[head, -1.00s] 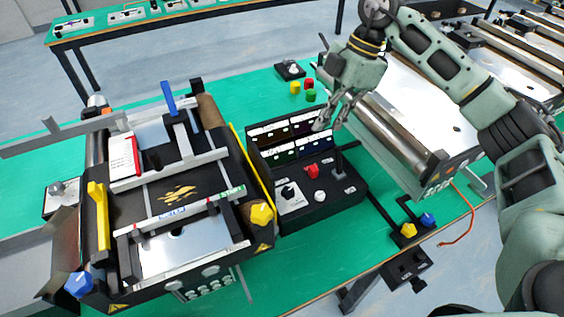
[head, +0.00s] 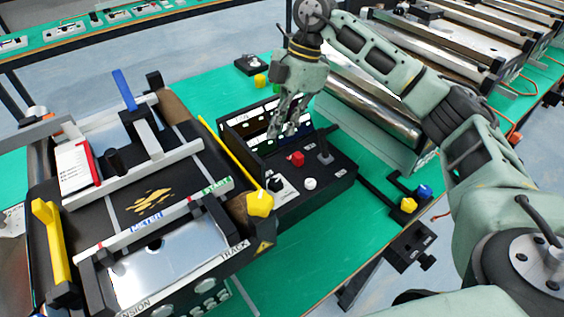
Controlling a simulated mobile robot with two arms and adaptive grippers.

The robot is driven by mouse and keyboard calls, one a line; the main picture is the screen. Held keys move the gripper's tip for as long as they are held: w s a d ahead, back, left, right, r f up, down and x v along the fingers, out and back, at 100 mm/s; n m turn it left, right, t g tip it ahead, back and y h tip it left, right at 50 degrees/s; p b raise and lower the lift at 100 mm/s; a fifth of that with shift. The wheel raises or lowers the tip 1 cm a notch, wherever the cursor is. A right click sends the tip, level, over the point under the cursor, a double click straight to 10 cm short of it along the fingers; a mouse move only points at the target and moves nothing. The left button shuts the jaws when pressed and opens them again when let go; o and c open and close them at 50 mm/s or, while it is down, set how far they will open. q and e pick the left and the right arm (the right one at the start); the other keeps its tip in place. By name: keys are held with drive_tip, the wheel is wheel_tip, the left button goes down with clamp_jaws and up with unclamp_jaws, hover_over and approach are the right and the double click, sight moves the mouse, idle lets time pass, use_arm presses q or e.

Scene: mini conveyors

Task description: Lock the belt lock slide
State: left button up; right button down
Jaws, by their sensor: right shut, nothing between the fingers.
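The mini conveyor (head: 82,222) stands at the left, with a black belt, a blue upright lever (head: 124,88), a yellow handle (head: 52,240) and a yellow knob (head: 259,203). I cannot tell which part is the belt lock slide. A black control box (head: 328,187) stands beside the conveyor, with a red knob (head: 297,159), a white button (head: 310,183), a black switch (head: 275,184) and a small upright lever (head: 324,150). My right gripper (head: 277,130) is shut and empty, fingers down in front of the box's screen panel, partly hiding it. My left gripper is out of view.
A second conveyor with a metal roller (head: 375,108) stands behind my right arm. A black bracket with yellow (head: 408,205) and blue (head: 425,192) knobs is at the table's right edge. Green table top (head: 300,240) is bare in front of the box.

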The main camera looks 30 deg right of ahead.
sight(296, 155)
drive_tip(key=shift+f, duration=0.1)
idle(0.3)
drive_tip(key=p+x, duration=0.1)
drive_tip(key=x, duration=0.8)
drive_tip(key=shift+a+f+p, duration=0.15)
drive_tip(key=shift+f+p, duration=0.2)
drive_tip(key=shift+p, duration=0.05)
drive_tip(key=d+p, duration=0.1)
drive_tip(key=d, duration=0.2)
drive_tip(key=shift+w, duration=0.2)
drive_tip(key=shift+w+d+f, duration=0.1)
drive_tip(key=shift+d+f, duration=0.05)
drive_tip(key=shift+d, duration=0.3)
drive_tip(key=shift+d, duration=0.1)
drive_tip(key=shift+w+d, duration=0.1)
drive_tip(key=shift+d, duration=0.85)
drive_tip(key=shift+w+d, duration=0.15)
drive_tip(key=shift+d, duration=0.75)
